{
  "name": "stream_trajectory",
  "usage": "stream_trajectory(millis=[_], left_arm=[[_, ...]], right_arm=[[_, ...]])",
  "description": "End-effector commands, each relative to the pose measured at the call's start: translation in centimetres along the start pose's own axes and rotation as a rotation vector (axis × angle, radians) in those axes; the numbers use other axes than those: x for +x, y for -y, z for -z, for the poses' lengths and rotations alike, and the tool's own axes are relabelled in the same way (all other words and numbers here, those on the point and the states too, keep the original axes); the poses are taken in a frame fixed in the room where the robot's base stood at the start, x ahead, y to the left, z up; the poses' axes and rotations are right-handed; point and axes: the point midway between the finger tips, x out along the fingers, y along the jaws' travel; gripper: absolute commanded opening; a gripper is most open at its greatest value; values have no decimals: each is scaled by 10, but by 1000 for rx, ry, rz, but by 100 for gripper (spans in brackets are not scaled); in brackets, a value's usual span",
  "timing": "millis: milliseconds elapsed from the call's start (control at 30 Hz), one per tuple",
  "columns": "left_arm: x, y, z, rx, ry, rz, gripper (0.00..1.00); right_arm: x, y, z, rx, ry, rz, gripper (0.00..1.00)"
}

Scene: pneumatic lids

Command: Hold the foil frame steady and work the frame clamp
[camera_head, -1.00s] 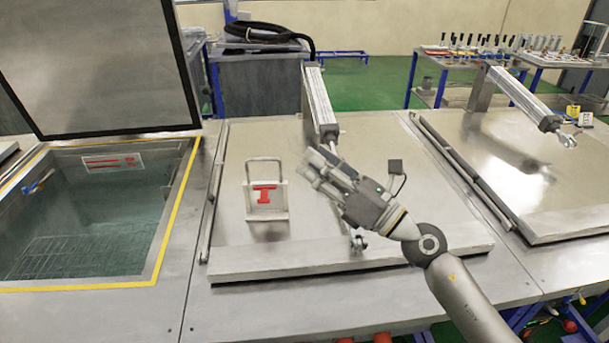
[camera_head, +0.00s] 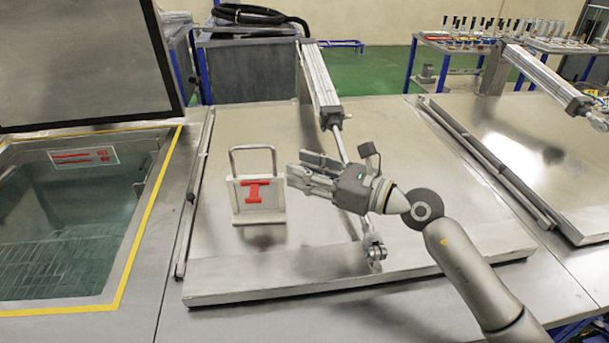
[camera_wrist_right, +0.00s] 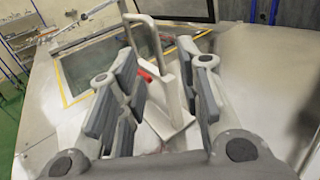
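The foil frame (camera_head: 243,213), a pale frame with a loop handle (camera_head: 252,148) on top, stands on the closed steel lid (camera_head: 225,268). The red frame clamp (camera_head: 253,191) sits across its upper part. My right gripper (camera_head: 294,172) is open just right of the frame, its fingers pointing left at it. In the right wrist view, the frame (camera_wrist_right: 172,108) and part of the red clamp (camera_wrist_right: 145,74) show between the spread fingers (camera_wrist_right: 158,85). No contact is visible. My left gripper is not in view.
A pneumatic cylinder (camera_head: 320,80) runs from the back to a rod joint (camera_head: 374,248) on the lid, behind my right wrist. An open tank (camera_head: 65,235) with a yellow edge lies left. Another closed lid (camera_head: 520,145) is at the right.

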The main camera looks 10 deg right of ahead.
Motion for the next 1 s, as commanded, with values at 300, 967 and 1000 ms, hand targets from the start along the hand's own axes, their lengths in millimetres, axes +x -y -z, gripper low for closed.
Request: stream_trajectory(millis=[300,967,1000], left_arm=[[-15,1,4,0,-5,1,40],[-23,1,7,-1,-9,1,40],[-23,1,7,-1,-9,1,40]], right_arm=[[38,0,-4,4,3,-1,33],[74,0,0,0,1,0,29],[74,0,0,0,1,0,24]])
